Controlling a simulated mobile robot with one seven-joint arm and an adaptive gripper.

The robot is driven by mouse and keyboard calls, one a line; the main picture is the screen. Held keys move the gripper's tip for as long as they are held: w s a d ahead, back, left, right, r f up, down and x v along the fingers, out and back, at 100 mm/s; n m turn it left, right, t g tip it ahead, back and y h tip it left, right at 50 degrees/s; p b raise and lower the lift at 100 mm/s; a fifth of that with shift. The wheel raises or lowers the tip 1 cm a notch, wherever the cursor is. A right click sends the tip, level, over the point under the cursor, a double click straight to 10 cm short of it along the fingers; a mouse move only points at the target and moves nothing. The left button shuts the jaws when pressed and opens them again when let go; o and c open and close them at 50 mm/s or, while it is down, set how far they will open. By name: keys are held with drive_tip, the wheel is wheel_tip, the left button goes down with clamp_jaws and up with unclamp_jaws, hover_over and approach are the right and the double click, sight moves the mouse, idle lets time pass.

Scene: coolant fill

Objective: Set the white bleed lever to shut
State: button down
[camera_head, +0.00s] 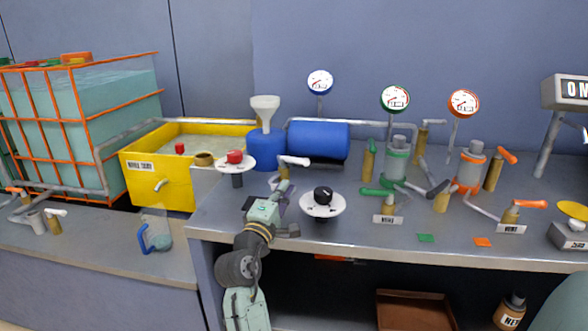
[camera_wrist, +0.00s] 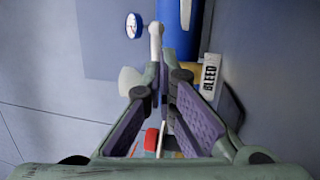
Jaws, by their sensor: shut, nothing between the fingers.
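The white bleed lever (camera_head: 295,161) sits on a brass valve (camera_head: 284,172) in front of the blue tank. In the wrist view the white lever (camera_wrist: 156,38) stands just beyond my fingertips, beside a white label (camera_wrist: 210,76) reading BLEED. My gripper (camera_head: 282,188) is just in front of and below the valve in the head view. In the wrist view my gripper (camera_wrist: 165,72) has its tips together, with nothing held. Whether a fingertip touches the lever I cannot tell. The fingers partly hide the valve body.
A black knob on a white dial (camera_head: 323,204) stands right of my gripper. A red knob on a white disc (camera_head: 235,158) stands to the left. The blue tank (camera_head: 318,141) is behind. Green and orange valves crowd the right. Another white lever (camera_head: 56,212) is far left.

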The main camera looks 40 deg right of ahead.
sight(300, 163)
drive_tip(key=p+x, duration=0.1)
drive_tip(key=x, duration=0.6)
drive_tip(key=shift+w+d+r+p, duration=0.1)
drive_tip(key=shift+d+p, duration=0.2)
drive_tip(key=shift+d, duration=0.1)
drive_tip(key=shift+w+d+r, duration=0.15)
drive_tip(key=shift+w+d, duration=0.05)
drive_tip(key=shift+d, duration=0.45)
drive_tip(key=shift+s+r, duration=0.1)
drive_tip(key=shift+r, duration=0.1)
